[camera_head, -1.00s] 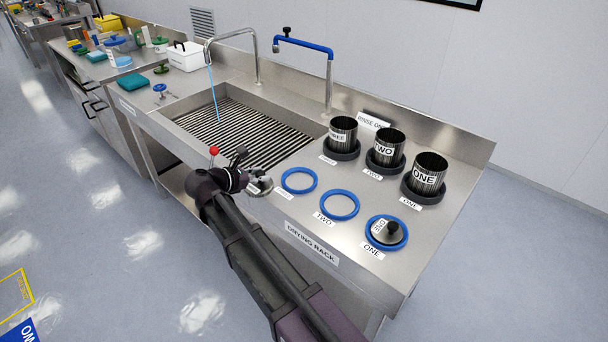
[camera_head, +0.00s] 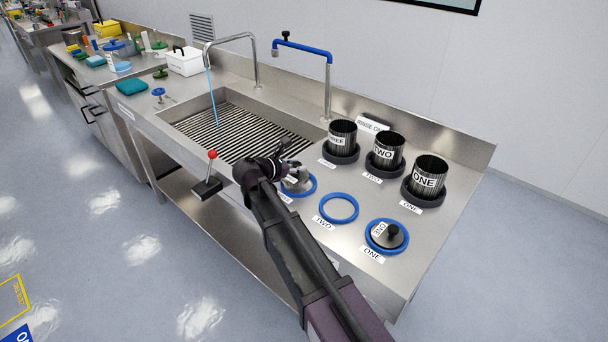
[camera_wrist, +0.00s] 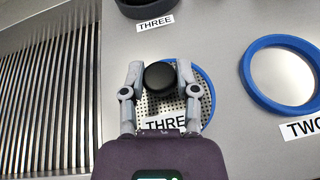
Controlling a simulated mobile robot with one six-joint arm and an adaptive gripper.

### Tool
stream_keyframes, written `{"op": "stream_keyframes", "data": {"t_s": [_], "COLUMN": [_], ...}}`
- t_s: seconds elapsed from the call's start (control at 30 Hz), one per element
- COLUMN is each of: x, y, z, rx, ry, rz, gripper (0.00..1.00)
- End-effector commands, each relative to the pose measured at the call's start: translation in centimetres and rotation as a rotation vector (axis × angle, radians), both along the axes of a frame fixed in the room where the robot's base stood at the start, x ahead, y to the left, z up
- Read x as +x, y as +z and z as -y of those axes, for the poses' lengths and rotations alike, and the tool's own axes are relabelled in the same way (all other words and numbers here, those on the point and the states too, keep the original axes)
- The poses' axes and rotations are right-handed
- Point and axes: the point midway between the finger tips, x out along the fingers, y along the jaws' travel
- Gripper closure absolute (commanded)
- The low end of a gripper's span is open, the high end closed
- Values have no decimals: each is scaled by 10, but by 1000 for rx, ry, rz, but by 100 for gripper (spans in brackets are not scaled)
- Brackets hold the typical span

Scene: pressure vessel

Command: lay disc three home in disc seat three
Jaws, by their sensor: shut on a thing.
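Disc three (camera_wrist: 180,104) is a perforated metal disc with a black knob (camera_wrist: 160,78). My gripper (camera_wrist: 160,76) is shut on the knob, one finger on each side. Disc seat three (camera_wrist: 208,82) is a blue ring on the steel deck. The disc is over the ring, which shows along its right and upper edge in the wrist view. In the head view my gripper (camera_head: 288,170) and the disc (camera_head: 299,184) cover much of the ring (camera_head: 313,187). I cannot tell whether the disc touches it. A THREE label (camera_wrist: 167,123) is partly hidden by my gripper.
Seat two (camera_head: 339,208) is an empty blue ring to the right. Disc one (camera_head: 386,235) lies in seat one. Several black cylinders, including cylinder three (camera_head: 342,137), stand behind. The sink (camera_head: 235,125) with running water is left. A red-knobbed lever (camera_head: 212,155) is at the front edge.

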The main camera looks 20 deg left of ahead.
Motion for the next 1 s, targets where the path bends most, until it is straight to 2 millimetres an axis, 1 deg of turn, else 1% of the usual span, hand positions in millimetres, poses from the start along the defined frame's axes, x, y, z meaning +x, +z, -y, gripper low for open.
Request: {"op": "stream_keyframes", "data": {"t_s": [0.23,0.4,0.5,0.7,0.83,1.0], "x": [1,12,10,10,10,9], "y": [0,-2,-14,-30,-36,-38], "z": [1,9,7,7,7,8], "rx": [0,-1,0,-1,1,2], "ry": [0,0,2,1,1,-1], "rz": [0,1,0,0,-1,-2], "gripper": [100,100,100,100,100,100]}}
